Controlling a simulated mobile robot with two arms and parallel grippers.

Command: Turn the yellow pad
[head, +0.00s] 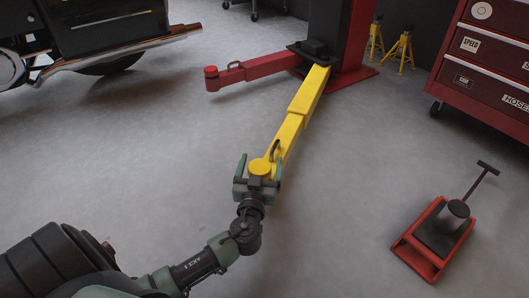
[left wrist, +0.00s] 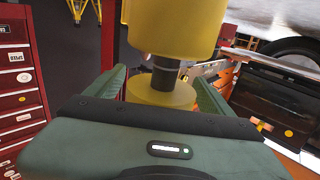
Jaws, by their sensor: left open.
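The yellow pad (head: 260,166) is a round disc at the near end of the yellow lift arm (head: 303,110). In the left wrist view the yellow pad (left wrist: 161,91) sits on a dark threaded stem beside the wider yellow arm end (left wrist: 172,25). My left gripper (head: 259,171) is open, with one green finger on each side of the pad. In the left wrist view its fingers (left wrist: 157,92) also flank the pad; I cannot tell whether they touch it. My right gripper is not in view.
A red lift arm (head: 245,73) reaches left from the red post (head: 338,35). A red jack (head: 436,240) stands at the lower right. A red tool cabinet (head: 485,65) and yellow stands (head: 402,50) are behind. Floor left of the yellow arm is clear.

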